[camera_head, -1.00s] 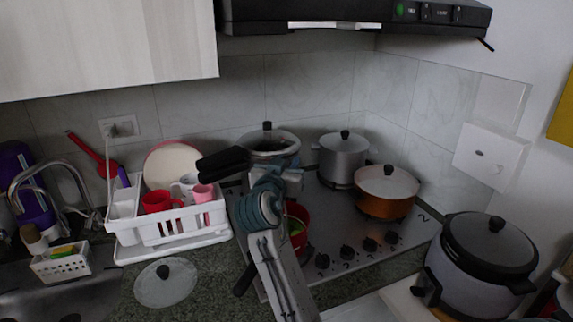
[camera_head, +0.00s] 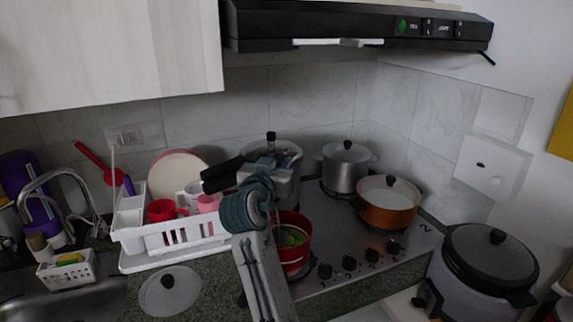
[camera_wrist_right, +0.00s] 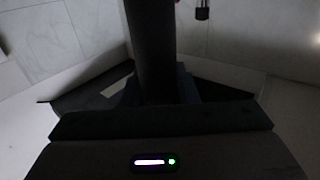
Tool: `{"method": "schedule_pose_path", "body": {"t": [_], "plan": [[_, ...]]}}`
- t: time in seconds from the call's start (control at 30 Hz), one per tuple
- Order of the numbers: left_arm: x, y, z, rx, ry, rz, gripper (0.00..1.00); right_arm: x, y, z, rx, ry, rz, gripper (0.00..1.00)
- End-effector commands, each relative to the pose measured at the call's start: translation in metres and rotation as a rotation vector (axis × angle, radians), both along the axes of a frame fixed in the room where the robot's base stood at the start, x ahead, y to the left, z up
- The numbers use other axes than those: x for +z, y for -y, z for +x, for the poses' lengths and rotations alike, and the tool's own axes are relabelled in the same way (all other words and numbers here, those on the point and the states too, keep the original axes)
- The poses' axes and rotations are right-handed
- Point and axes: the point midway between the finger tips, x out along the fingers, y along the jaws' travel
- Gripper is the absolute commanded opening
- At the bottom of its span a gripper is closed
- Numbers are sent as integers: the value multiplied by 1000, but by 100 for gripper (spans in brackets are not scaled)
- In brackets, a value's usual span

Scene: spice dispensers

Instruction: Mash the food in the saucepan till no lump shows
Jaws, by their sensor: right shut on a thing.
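The red saucepan (camera_head: 304,257) stands at the front left of the hob in the head view, with green food (camera_head: 291,237) in it. My right forearm and wrist cover its left side. My right gripper (camera_head: 268,168) is above and left of the saucepan, shut on a tool with a thick black handle (camera_head: 222,176) that points left. In the right wrist view the dark handle (camera_wrist_right: 151,45) runs up from between the fingers. The tool's lower end is hidden, so I cannot tell whether it touches the food. My left gripper is out of view.
A pressure cooker (camera_head: 285,185), a steel pot (camera_head: 345,170) and an orange pan (camera_head: 388,204) stand on the hob (camera_head: 335,275). A white dish rack (camera_head: 185,238) is to the left. A glass lid (camera_head: 185,293) lies on the counter, and a rice cooker (camera_head: 480,285) is at right.

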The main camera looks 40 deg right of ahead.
Motion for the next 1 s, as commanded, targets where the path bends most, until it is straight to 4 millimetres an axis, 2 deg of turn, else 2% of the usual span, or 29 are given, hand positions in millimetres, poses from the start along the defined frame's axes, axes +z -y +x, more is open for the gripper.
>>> {"method": "schedule_pose_path", "body": {"t": [0.43, 1.0], "plan": [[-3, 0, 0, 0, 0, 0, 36, -2, -3, 1, 0, 0, -1, 4], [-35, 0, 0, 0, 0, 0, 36, -42, -3, 1, -1, 0, -1, 4]]}}
